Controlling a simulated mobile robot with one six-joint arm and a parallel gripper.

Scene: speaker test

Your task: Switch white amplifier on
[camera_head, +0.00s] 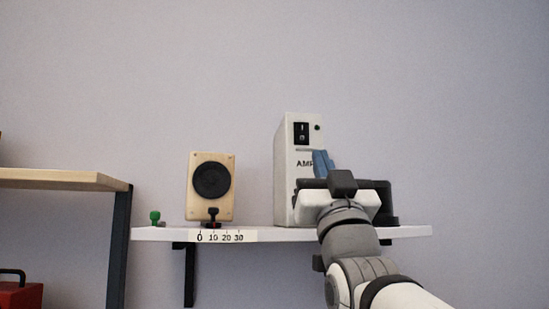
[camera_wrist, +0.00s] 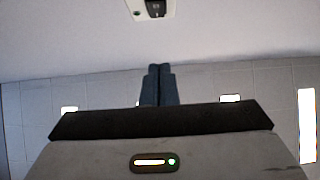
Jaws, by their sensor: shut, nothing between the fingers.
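The white amplifier (camera_head: 303,188) stands upright on the right part of a white wall shelf. Its black rocker switch (camera_head: 301,133) is near the top of its front, with a small dark round spot beside it. The switch also shows at the top edge of the wrist view (camera_wrist: 158,9), partly cut off. I cannot tell which way the rocker is set. My gripper (camera_head: 321,156) is in front of the amplifier, its blue fingers below and right of the switch, covering part of the lettering. The fingers (camera_wrist: 159,68) are shut and empty, apparently apart from the switch.
A wooden speaker (camera_head: 227,178) stands left on the shelf (camera_head: 350,233), behind a dark slider on a numbered scale (camera_head: 220,236). A green knob (camera_head: 155,216) is at the shelf's left end. A wooden table (camera_head: 60,178) is further left, a red box (camera_head: 20,296) below.

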